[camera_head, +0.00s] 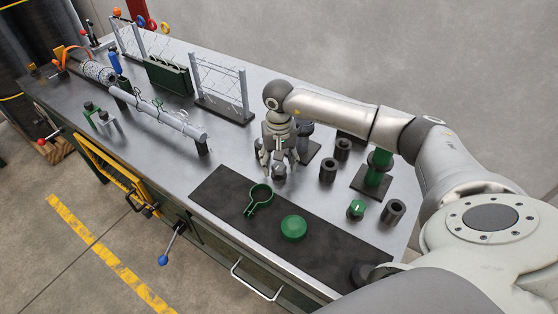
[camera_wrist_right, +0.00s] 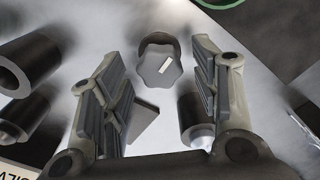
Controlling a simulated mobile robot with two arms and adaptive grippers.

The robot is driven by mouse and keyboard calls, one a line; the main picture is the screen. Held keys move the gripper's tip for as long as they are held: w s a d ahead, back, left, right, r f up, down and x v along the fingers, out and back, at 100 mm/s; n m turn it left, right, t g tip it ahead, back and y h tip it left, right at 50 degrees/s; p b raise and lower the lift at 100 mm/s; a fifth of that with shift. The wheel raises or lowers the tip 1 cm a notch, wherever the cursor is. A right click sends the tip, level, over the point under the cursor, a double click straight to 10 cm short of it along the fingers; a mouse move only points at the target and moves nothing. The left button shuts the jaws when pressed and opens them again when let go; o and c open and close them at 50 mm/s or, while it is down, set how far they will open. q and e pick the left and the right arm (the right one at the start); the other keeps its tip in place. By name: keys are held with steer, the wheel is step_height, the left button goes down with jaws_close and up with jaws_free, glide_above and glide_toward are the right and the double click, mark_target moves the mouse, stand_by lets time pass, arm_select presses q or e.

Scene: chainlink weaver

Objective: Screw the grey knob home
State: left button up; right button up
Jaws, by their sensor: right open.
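The grey knob (camera_wrist_right: 158,68) is a lobed piece with a small white mark on its top. In the right wrist view it lies ahead of the gap between my fingers. In the head view the knob (camera_head: 279,172) shows just below my right gripper (camera_head: 279,160), on the bare metal bench top. My right gripper (camera_wrist_right: 160,90) is open, with a finger to either side of the line to the knob and nothing held. My left gripper is not in view.
A dark mat (camera_head: 225,190) in front holds a green ring with a handle (camera_head: 260,197) and a green disc (camera_head: 293,228). Wire frames (camera_head: 221,92) stand behind left.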

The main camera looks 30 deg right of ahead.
steer(key=shift+s+f, duration=0.1)
steer(key=shift+f, duration=0.2)
steer(key=c, duration=1)
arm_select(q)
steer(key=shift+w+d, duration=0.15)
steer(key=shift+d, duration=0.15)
arm_select(e)
steer(key=shift+c, duration=0.2)
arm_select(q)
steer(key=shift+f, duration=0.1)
